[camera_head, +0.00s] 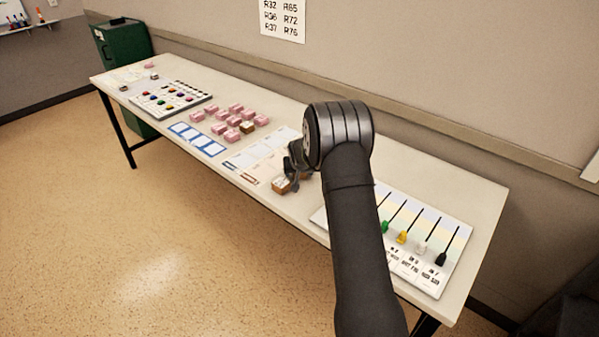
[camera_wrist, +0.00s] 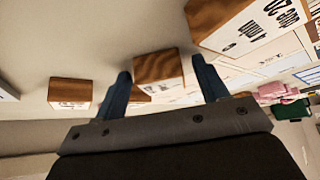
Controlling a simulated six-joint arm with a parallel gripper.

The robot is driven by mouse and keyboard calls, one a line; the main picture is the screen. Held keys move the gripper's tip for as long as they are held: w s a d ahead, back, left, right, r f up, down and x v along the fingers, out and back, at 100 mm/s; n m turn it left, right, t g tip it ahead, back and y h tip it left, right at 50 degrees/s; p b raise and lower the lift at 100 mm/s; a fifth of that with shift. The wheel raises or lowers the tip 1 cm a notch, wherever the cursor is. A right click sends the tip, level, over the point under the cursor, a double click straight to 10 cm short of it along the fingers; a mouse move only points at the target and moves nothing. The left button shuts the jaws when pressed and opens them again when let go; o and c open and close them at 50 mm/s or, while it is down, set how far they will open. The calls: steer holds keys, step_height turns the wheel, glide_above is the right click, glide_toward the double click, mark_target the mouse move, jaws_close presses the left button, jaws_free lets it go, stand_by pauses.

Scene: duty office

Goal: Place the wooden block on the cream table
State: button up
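My gripper (camera_head: 291,165) is low over the front part of the cream table (camera_head: 480,200), beside a wooden block with a white label (camera_head: 281,186). In the wrist view my gripper (camera_wrist: 160,67) has its two dark fingers apart. A wooden block (camera_wrist: 158,66) shows between them, with a gap to the right finger; I cannot tell how deep it sits. Other wooden blocks show at the left (camera_wrist: 70,91) and, larger, at the upper right (camera_wrist: 215,18). My arm hides part of the table middle.
Several pink blocks (camera_head: 222,124), with a wooden block (camera_head: 247,128) beside them, lie left of my gripper. Blue-framed cards (camera_head: 198,139) and a board of coloured pieces (camera_head: 170,99) are farther left. A striped board with pegs (camera_head: 455,225) lies right of my arm.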

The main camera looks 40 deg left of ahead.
steer(key=shift+r, duration=0.2)
steer(key=v, duration=1.2)
steer(key=shift+f, duration=0.1)
steer(key=x, duration=1.2)
steer(key=shift+f, duration=0.1)
steer(key=shift+r, duration=1.7)
